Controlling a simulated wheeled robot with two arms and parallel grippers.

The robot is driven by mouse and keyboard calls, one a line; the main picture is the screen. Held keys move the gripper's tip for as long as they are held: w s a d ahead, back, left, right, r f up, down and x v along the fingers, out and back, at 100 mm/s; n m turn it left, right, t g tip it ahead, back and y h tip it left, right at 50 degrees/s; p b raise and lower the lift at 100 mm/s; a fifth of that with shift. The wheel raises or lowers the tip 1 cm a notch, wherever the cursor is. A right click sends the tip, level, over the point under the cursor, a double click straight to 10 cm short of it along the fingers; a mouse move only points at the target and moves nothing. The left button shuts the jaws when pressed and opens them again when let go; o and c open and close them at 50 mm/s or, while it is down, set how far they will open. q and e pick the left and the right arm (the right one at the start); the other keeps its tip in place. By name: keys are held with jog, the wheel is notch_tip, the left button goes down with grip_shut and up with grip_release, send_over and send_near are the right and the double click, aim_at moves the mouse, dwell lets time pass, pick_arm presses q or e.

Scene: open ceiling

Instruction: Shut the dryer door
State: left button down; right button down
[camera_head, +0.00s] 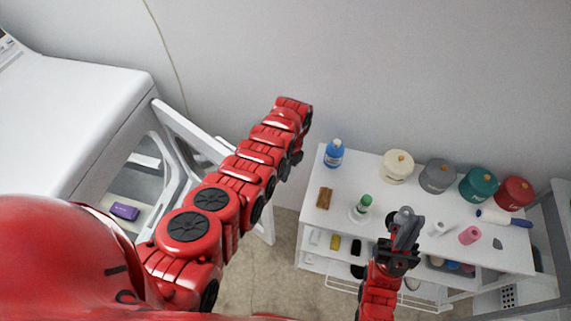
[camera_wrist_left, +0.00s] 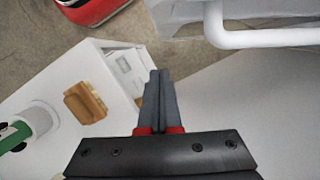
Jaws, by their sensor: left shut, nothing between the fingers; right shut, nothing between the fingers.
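The white dryer (camera_head: 90,110) stands at the left. Its door (camera_head: 190,125) is open and sticks out from the front, with my left arm across part of it. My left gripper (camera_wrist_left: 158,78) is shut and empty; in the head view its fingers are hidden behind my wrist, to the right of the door. In the left wrist view a white frame with a rounded bar (camera_wrist_left: 270,38), which looks like the door, lies just above and right of the fingertips, apart from them. My right gripper (camera_head: 406,225) is shut and empty, above the white shelf.
A white shelf unit (camera_head: 330,228) stands right of the door, holding a blue bottle (camera_head: 334,153), several lidded canisters, a brown block (camera_head: 324,198) and a green-capped bottle (camera_head: 361,206). Floor shows between dryer and shelf.

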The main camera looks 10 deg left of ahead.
pick_arm(q)
jog(key=s+p, duration=0.1)
jog(key=p, duration=0.1)
jog(key=s+a+f+p, duration=0.2)
jog(key=s+p, duration=0.1)
jog(key=shift+p, duration=0.35)
dwell(0.4)
